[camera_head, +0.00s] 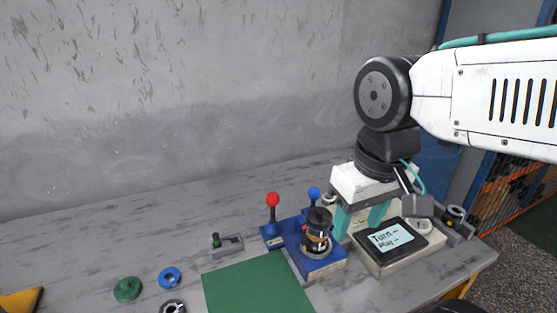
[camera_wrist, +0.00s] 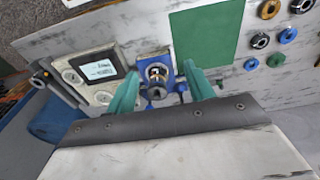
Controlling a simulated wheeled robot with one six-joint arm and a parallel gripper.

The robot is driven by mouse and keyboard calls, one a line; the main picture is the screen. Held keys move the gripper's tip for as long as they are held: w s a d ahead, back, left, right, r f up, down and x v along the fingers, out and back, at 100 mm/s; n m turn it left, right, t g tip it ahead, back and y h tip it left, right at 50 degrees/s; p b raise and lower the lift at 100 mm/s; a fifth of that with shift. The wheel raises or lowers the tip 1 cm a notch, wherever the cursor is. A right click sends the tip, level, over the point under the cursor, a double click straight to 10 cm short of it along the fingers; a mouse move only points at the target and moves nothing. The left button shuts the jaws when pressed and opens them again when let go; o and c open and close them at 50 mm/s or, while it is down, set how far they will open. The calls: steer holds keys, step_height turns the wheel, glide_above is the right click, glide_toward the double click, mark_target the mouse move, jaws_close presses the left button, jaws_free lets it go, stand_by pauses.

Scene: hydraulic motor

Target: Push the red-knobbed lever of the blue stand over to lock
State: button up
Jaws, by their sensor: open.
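The blue stand (camera_head: 318,266) is on the grey table, right of the green mat. Its red-knobbed lever (camera_head: 272,201) stands about upright at the stand's left back. A blue-knobbed lever (camera_head: 314,193) stands to its right, behind the motor. A dark motor with a coppery band (camera_head: 317,236) sits upright on the stand. My gripper (camera_head: 358,230) is open and empty, pointing down, just right of the stand. In the wrist view the stand (camera_wrist: 151,58) and motor (camera_wrist: 156,74) appear between the spread teal fingers of my gripper (camera_wrist: 163,69). I cannot make out the red knob there.
A screen box (camera_head: 408,248) reading "Turn – Play –" stands close by my fingers on the right. A small grey fixture (camera_head: 228,245) sits left of the stand. The green mat (camera_head: 255,287) is bare. Green (camera_head: 127,289) and blue (camera_head: 169,277) rings lie farther left.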

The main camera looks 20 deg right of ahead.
steer(key=w, duration=1.4)
steer(key=g, duration=0.1)
glide_above(273, 193)
steer(key=f, duration=0.7)
steer(key=shift+s+f, duration=0.25)
steer(key=shift+w+f, duration=0.3)
steer(key=shift+f, duration=4.45)
steer(key=c, duration=0.6)
steer(key=shift+c, duration=0.2)
